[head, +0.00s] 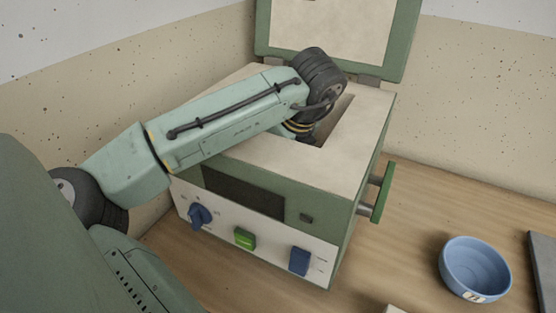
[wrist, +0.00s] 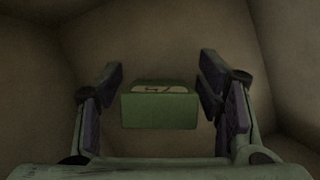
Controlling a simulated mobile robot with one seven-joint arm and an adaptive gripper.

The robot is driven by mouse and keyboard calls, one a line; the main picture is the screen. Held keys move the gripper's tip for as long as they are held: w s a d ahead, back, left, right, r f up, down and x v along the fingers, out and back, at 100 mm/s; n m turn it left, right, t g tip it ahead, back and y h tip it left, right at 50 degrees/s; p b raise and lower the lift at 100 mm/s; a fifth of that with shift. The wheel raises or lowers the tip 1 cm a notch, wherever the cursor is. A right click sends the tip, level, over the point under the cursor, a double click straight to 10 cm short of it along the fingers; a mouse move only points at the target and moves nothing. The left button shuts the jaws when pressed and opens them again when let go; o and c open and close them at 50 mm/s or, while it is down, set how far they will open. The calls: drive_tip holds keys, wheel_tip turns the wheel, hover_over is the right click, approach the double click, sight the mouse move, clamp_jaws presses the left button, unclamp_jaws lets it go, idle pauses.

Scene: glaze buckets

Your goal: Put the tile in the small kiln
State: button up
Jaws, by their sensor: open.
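The small kiln (head: 345,160) stands on the wooden table with its lid (head: 325,30) raised at the back. My arm reaches over its top and down into the square opening, so the head view hides my gripper. In the dark wrist view my gripper (wrist: 162,75) is open inside the kiln's pale chamber. A green block, apparently the tile (wrist: 160,112), lies between the spread fingers, with a pale marked patch on its upper face. The fingers look apart from it. I cannot tell for certain whether it rests on the chamber floor.
The kiln front has a blue knob (head: 200,215), a green switch (head: 245,238) and a blue switch (head: 299,261). A green handle (head: 382,192) sticks out on its right side. A blue bowl (head: 475,268) and a dark slab (head: 543,270) are at the right. Table lies clear between kiln and bowl.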

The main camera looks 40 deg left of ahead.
drive_tip(key=b+v, duration=0.1)
drive_tip(key=v, duration=1.1)
drive_tip(key=shift+r, duration=0.1)
